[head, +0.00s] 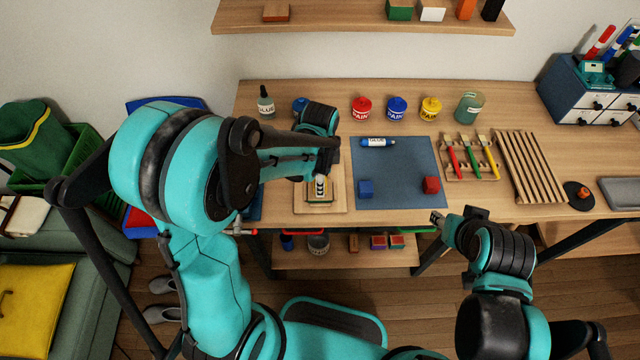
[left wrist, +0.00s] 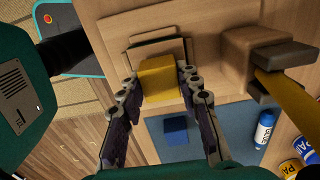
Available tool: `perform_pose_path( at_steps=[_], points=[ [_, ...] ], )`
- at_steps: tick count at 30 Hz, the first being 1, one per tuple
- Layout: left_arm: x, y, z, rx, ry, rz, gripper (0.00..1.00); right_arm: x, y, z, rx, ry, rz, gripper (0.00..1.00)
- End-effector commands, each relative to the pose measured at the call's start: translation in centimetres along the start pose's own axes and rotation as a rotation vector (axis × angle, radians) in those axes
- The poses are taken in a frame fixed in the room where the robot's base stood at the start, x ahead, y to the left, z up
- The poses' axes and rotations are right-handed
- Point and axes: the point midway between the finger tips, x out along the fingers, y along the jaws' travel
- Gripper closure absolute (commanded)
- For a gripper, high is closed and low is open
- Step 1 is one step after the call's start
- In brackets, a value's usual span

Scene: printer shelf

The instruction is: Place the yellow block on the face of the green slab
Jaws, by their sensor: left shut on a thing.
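The yellow block (left wrist: 158,80) is between the two fingers of my left gripper (left wrist: 158,87) in the left wrist view, and the gripper is shut on it. In the head view my left gripper (head: 321,183) is over a wooden board (head: 337,203) left of the blue mat. A thin, dark greenish slab (left wrist: 157,45) lies on the board, just past the block in the left wrist view; the gripper and block hide part of it. I cannot tell whether block and slab touch. My right gripper (head: 438,217) is at the table's front edge, away from these things; its jaw opening is unclear.
The blue mat (head: 400,170) bears a blue cube (head: 366,188), a red cube (head: 431,185) and a glue tube (head: 377,142). Paint pots stand behind, including a red one (head: 361,108). A brush rack (head: 470,158) is to the right.

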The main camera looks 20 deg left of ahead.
Motion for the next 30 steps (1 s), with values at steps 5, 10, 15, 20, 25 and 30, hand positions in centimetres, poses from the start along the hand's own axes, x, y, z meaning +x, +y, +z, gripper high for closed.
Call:
perform_pose_path(
  at_steps=[5, 10, 15, 20, 25, 30],
  points=[
    [0.3, 0.0, 0.0, 0.0, 0.0, 0.0, 0.91, 0.1, 0.0, 0.0, 0.0, 0.0, 0.0, 0.6],
    [0.6, 0.0, 0.0, 0.0, 0.0, 0.0, 0.91, 0.3, 0.0, 0.2, 0.0, 0.0, 0.0, 0.6],
    [0.6, 0.0, 0.0, 0.0, 0.0, 0.0, 0.46, 0.3, 0.0, 0.2, 0.0, 0.0, 0.0, 0.6],
    [0.6, 0.0, 0.0, 0.0, 0.0, 0.0, 0.46, 0.3, 0.0, 0.2, 0.0, 0.0, 0.0, 0.6],
    [0.2, 0.0, 0.0, 0.0, 0.0, 0.0, 0.46, 0.0, 0.0, 0.0, 0.0, 0.0, 0.0, 0.6],
    [-2.4, 0.0, 0.0, 0.0, 0.0, 0.0, 0.46, -0.8, 0.0, -0.6, 0.0, 0.0, 0.0, 0.6]
  ],
)
